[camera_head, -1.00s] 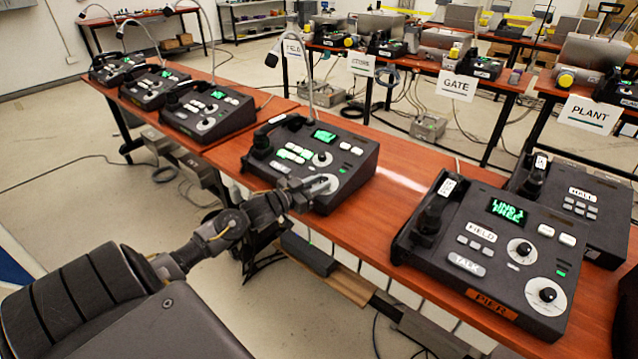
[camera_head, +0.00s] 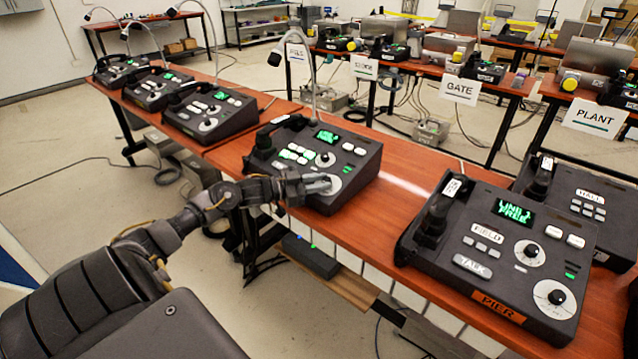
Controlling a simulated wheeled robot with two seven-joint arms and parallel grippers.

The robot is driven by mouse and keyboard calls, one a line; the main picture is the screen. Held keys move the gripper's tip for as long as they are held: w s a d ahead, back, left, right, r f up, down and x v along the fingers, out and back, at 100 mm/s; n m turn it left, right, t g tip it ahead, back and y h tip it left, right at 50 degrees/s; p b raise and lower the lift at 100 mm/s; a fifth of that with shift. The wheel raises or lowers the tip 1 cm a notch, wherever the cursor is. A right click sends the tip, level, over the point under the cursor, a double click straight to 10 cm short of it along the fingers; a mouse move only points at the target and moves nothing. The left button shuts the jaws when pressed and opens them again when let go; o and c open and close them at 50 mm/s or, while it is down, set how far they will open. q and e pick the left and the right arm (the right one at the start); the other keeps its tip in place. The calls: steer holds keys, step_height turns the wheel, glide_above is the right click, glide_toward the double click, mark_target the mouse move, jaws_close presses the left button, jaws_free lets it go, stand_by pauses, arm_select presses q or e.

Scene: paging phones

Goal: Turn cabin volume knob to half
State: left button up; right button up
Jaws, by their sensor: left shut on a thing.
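A dark sloped console (camera_head: 355,163) with a lit green screen stands on the middle of the wooden table. Its label is not readable here, so I cannot tell whether it is the cabin one. It has an upper knob (camera_head: 325,159) on a white dial and a lower white dial (camera_head: 343,185) near its front edge. My left gripper (camera_head: 325,184) reaches in from the left and is shut at the lower dial. The knob there is hidden between the fingers, so its setting cannot be seen. My right gripper is not in view.
A console labelled PIER (camera_head: 497,307) stands at the right, with another labelled HALL (camera_head: 587,195) behind it. Bare table (camera_head: 395,205) lies between the middle console and PIER. A gooseneck microphone (camera_head: 315,75) rises behind the middle console. Several more consoles stand farther left.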

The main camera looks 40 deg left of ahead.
arm_select(q)
steer(key=o, duration=1)
steer(key=v, duration=1)
steer(key=shift+s, duration=0.3)
steer(key=shift+a, duration=0.2)
